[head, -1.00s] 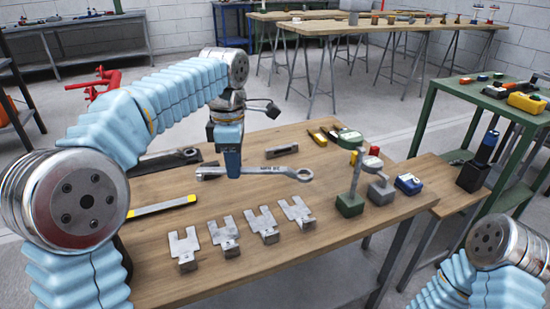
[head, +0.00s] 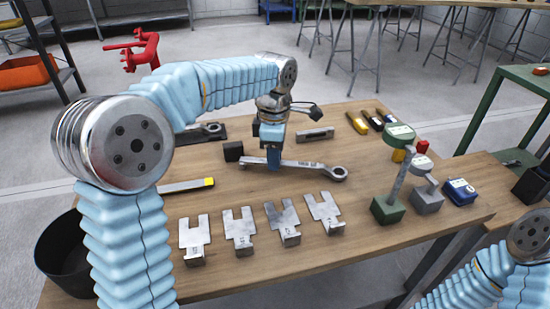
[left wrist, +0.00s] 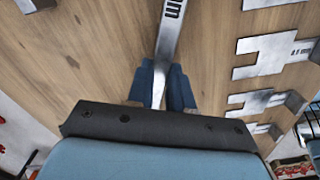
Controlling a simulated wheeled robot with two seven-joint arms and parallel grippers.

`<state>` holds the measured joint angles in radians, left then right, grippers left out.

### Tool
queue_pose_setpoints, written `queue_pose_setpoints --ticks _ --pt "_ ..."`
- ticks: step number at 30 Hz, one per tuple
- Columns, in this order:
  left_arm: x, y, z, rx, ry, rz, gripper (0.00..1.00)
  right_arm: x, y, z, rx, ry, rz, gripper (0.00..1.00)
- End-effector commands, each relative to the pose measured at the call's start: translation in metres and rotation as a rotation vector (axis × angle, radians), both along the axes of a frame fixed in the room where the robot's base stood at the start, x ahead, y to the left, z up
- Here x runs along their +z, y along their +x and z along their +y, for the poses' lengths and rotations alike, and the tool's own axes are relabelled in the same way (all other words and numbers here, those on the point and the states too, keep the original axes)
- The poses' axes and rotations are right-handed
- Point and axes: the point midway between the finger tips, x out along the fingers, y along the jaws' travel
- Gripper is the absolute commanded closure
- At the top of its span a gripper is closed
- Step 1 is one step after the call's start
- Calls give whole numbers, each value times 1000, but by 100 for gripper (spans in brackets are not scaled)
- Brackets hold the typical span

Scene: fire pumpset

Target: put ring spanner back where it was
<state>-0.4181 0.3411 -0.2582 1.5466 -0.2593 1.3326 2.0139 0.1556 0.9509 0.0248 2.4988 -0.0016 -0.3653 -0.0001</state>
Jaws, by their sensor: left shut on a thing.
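The ring spanner (head: 312,168) is a long silver wrench with dark marking on its handle and a ring at its right end. It lies crosswise over the wooden table (head: 380,245), behind a row of slotted metal plates. My left gripper (head: 273,165) points down and is shut on the handle near its left end. In the left wrist view, the spanner (left wrist: 170,35) runs up from between the blue fingertips (left wrist: 166,85). I cannot tell whether it touches the table. My right gripper is out of view; only part of that arm shows at lower right.
A black block (head: 233,151) stands close to the spanner's left end. Several slotted plates (head: 239,232) lie in front. Green-based (head: 388,210) and grey-based stands are right. A black bin (head: 68,255) is at left.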

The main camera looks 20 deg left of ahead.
Motion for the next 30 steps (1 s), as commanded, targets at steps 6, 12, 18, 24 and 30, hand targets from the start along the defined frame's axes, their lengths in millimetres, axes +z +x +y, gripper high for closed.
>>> queue_pose_setpoints --ticks 6,12,18,24,30 --pt "-3 0 0 0 0 -3 100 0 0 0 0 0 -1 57" --pt "-5 0 0 0 -1 -2 70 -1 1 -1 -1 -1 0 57" --pt "-5 0 0 0 0 -1 54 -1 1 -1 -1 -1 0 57" --pt "-3 0 0 0 -1 -2 54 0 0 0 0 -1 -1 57" --pt "24 1 0 0 -1 -5 54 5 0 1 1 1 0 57"
